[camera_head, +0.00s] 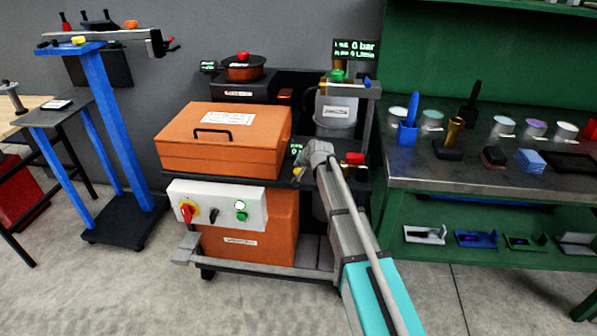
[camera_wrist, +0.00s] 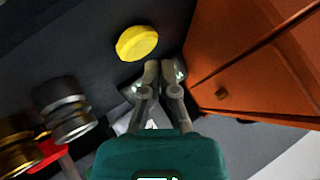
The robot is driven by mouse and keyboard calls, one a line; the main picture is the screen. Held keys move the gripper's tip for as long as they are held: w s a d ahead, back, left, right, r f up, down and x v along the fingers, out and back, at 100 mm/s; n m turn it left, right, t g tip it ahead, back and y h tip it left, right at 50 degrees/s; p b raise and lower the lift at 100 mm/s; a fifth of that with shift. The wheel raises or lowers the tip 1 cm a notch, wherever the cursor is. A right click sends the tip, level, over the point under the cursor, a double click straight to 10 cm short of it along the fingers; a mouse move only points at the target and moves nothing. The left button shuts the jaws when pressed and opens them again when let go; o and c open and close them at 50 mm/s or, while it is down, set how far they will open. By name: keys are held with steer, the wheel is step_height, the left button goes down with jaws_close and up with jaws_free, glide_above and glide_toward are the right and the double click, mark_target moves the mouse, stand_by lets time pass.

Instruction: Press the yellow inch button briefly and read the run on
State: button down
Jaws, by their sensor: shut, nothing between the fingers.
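The yellow inch button (camera_wrist: 137,42) is a round yellow cap on a dark surface, at the upper middle of the wrist view. My gripper (camera_wrist: 161,70) is shut and empty, with its fingertips just below and right of the button in that picture. A gap shows between tips and button in the picture; I cannot tell their height difference. In the head view, my gripper (camera_head: 301,174) is at the right side of the orange box, and the button is mostly hidden there. A small dark display (camera_head: 295,150) with green characters stands just behind; its reading is too small to tell.
The orange box (camera_head: 225,140) is close beside my gripper. Metal fittings (camera_wrist: 65,110) and a red handle (camera_wrist: 45,155) are left in the wrist view. A larger display (camera_head: 355,50) reads 0 bar.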

mark_target(299, 171)
steer(key=shift+f, duration=0.2)
steer(key=shift+f+b, duration=0.25)
steer(key=shift+b, duration=0.2)
steer(key=shift+f+b, duration=0.4)
steer(key=shift+b, duration=0.05)
stand_by(0.8)
steer(key=shift+r, duration=0.15)
stand_by(1.0)
steer(key=shift+r+p, duration=0.75)
steer(key=shift+p, duration=0.2)
step_height(299, 171, up, 5)
steer(key=p, duration=0.5)
stand_by(0.5)
